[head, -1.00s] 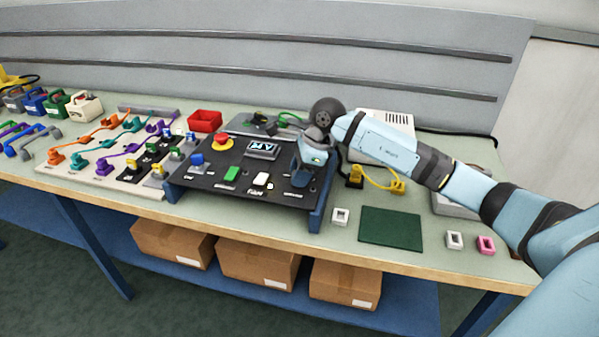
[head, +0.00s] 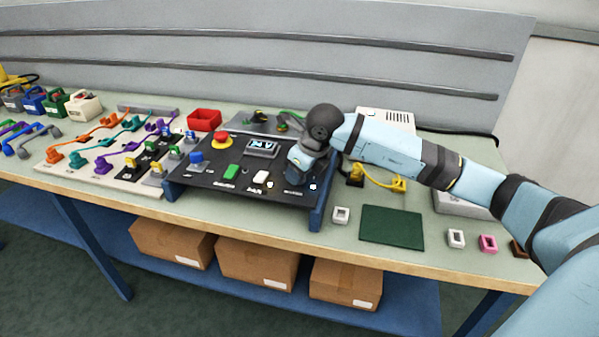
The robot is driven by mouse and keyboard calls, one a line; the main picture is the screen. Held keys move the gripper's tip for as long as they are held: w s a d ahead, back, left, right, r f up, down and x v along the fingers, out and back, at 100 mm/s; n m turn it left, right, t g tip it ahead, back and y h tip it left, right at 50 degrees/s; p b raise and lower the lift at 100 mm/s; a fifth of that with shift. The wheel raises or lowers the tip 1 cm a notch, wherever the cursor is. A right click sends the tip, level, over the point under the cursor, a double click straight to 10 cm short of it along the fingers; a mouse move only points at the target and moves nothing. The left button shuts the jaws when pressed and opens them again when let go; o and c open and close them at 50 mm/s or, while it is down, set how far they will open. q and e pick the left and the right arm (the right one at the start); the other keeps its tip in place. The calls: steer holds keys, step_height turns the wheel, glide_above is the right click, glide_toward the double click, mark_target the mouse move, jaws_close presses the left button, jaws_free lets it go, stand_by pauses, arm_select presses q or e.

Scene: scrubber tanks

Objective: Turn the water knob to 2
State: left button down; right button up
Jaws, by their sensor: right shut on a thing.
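The black control panel (head: 215,184) stands on the bench in blue side supports. It has a blue knob (head: 196,157), a red button on yellow (head: 222,140), a green switch (head: 231,172), a white switch (head: 260,177) and a small display (head: 262,147) whose text I cannot read. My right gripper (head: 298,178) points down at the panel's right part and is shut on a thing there. The gripper hides that thing, which appears to be the water knob. Its setting cannot be read. My left gripper is not in view.
A red bin (head: 204,120) and a grey plate (head: 240,124) with connectors lie behind the panel. A yellow cable (head: 378,180), a white block (head: 340,215) and a dark green mat (head: 392,228) are to the right. Colored cable boards (head: 100,178) fill the left side.

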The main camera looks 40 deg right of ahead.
steer(key=m+h, duration=0.1)
steer(key=m, duration=0.2)
steer(key=shift+a+m+b, duration=0.1)
steer(key=shift+m+b, duration=0.2)
steer(key=shift+b, duration=0.1)
steer(key=shift+m+h, duration=0.8)
steer(key=shift+m, duration=0.8)
arm_select(q)
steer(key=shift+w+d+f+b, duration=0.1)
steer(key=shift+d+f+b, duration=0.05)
steer(key=shift+b, duration=0.15)
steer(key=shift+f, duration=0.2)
arm_select(e)
steer(key=o, duration=0.9)
steer(key=shift+c, duration=0.2)
arm_select(q)
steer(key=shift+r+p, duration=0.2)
steer(key=shift+p, duration=0.35)
arm_select(e)
steer(key=v, duration=1.3)
steer(key=shift+s+r, duration=0.15)
steer(key=shift+r, duration=0.2)
